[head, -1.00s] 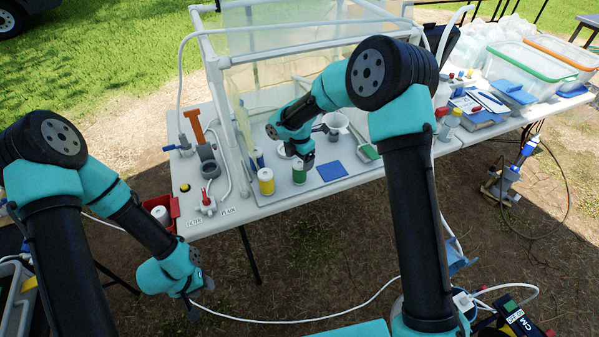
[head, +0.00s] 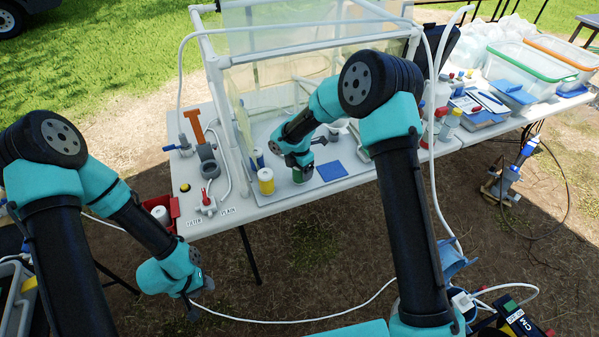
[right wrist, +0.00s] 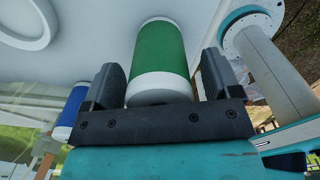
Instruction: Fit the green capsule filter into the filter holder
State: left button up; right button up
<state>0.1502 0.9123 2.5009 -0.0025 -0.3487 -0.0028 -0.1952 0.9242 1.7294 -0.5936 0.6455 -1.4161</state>
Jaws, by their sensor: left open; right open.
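The green capsule filter (head: 298,177), green with white ends, stands on the grey mat at the table's front edge, partly hidden by my right gripper (head: 301,170). In the right wrist view, the green capsule filter (right wrist: 161,52) lies between the two open fingers of the right gripper (right wrist: 160,82), with visible gaps beside it. My left gripper (head: 192,303) is open and empty, low in front of the table. A grey fitting (head: 207,160) at the table's left may be the filter holder; I cannot tell for certain.
A yellow and white capsule (head: 266,182) stands just left of the green one, with a blue one (right wrist: 73,110) near it. A blue pad (head: 330,171) lies to the right. The white pipe frame (head: 222,110) rises over the mat. A red-handled valve (head: 206,198) is at left.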

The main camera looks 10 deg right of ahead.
dwell(0.3)
jog(key=c, duration=1)
jog(key=shift+r, duration=0.5)
notch_tip(320, 180, up, 3)
jog(key=shift+s+f, duration=0.1)
jog(key=shift+f, duration=0.05)
jog(key=s+a, duration=0.1)
jog(key=s, duration=0.4)
jog(key=s+a+r, duration=0.1)
jog(key=s, duration=0.4)
jog(key=s+a, duration=0.1)
jog(key=s, duration=0.4)
jog(key=shift+s+a+r, duration=0.1)
jog(key=shift+s+r, duration=0.05)
jog(key=shift+s, duration=0.15)
